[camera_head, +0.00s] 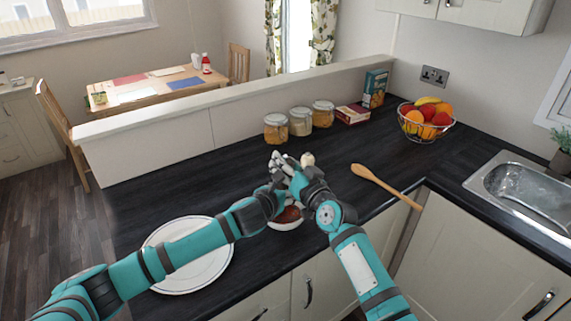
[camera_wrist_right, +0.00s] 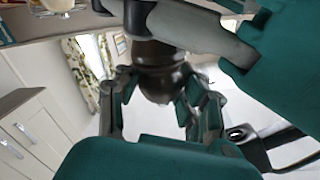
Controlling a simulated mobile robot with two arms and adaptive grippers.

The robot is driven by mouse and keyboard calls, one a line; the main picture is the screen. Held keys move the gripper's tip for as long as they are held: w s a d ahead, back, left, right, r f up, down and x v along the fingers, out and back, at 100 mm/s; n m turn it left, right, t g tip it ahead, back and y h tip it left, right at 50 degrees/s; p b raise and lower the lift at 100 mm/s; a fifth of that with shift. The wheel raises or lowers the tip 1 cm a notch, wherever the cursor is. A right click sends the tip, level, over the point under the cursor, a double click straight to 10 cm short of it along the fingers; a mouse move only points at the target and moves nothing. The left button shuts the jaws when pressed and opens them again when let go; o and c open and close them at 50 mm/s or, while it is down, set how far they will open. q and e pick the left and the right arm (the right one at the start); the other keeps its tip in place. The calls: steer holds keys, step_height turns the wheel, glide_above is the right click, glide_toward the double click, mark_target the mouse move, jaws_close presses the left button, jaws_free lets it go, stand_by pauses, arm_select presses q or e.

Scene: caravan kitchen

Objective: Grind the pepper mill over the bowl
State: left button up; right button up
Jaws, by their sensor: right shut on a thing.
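My right gripper (camera_head: 303,172) is shut on the dark brown pepper mill (camera_wrist_right: 158,65), which stands between its fingers in the right wrist view. In the head view the grippers hide most of the mill. My left gripper (camera_head: 281,166) is right beside the right one, and grey finger parts cross close to the mill in the wrist view. Whether the left fingers touch the mill is hidden. The white bowl (camera_head: 286,226) with reddish-brown contents sits on the dark counter, below and partly behind the grippers.
A white plate (camera_head: 205,270) lies under my left arm. A wooden spoon (camera_head: 385,186) lies right of the grippers. Several jars (camera_head: 300,122), boxes (camera_head: 374,88) and a fruit basket (camera_head: 425,133) stand along the back. The sink (camera_head: 525,190) is at the right.

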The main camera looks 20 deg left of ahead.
steer(key=shift+f, duration=0.2)
steer(key=o, duration=1)
steer(key=shift+o, duration=1.1)
steer(key=shift+r, duration=0.1)
steer(key=shift+w+n+g+y, duration=0.1)
steer(key=shift+n+g+y, duration=0.3)
steer(key=shift+n+g, duration=0.25)
steer(key=shift+n+g+y, duration=0.45)
steer(key=shift+g+y, duration=0.05)
steer(key=shift+g, duration=0.15)
steer(key=shift+n+g+y, duration=0.5)
steer(key=shift+n+g, duration=0.2)
steer(key=shift+g, duration=0.3)
steer(key=shift+a+n+g+y, duration=0.2)
steer(key=shift+n+g+y, duration=0.4)
steer(key=shift+n+g, duration=0.6)
